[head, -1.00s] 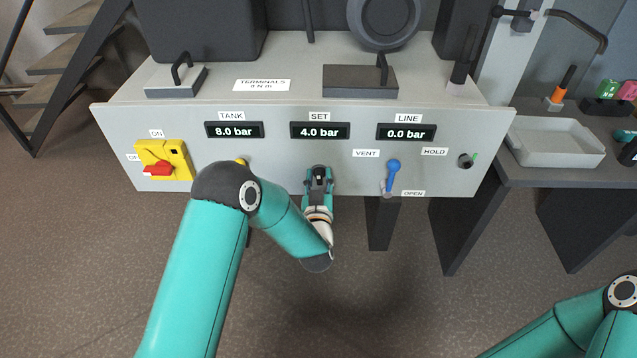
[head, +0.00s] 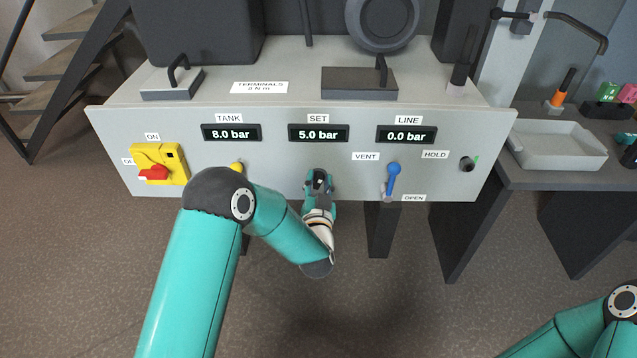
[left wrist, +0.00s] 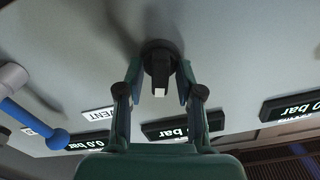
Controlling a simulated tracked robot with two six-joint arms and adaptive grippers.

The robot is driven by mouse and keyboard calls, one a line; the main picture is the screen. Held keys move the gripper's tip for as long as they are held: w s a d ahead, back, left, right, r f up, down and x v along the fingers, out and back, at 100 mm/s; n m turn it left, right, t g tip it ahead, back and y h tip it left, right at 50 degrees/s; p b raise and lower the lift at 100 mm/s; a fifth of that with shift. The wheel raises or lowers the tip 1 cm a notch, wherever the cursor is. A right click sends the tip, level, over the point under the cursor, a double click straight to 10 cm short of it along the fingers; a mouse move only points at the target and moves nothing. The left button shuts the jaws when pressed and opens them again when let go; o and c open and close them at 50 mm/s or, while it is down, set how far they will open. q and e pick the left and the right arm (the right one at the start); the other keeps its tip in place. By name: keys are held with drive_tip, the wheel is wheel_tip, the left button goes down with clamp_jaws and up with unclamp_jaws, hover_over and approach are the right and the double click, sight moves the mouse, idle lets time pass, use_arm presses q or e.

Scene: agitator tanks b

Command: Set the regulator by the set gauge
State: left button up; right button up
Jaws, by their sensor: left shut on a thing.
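The set gauge (head: 318,133) on the grey panel reads 5.0 bar. The regulator knob (left wrist: 160,62) is black with a pale mark on its end, and shows between the fingers in the left wrist view. My left gripper (head: 319,180) is below the set gauge, shut on the regulator knob; in the head view the gripper mostly hides the knob. The tank gauge (head: 231,133) reads 8.0 bar and the line gauge (head: 406,134) reads 0.0 bar. My right gripper is out of view; only part of that arm shows at the lower right.
A blue-handled vent lever (head: 393,180) is right of my left gripper. A yellow switch block with a red handle (head: 155,172) is at the panel's left. A small hold knob (head: 467,164) is at the right. A grey tray (head: 560,160) sits on the right-hand bench.

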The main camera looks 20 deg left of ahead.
use_arm(q)
drive_tip(key=o, duration=0.8)
drive_tip(key=shift+s+d, duration=0.1)
drive_tip(key=v, duration=1.1)
drive_tip(key=shift+s+d, duration=0.1)
drive_tip(key=shift+s, duration=0.3)
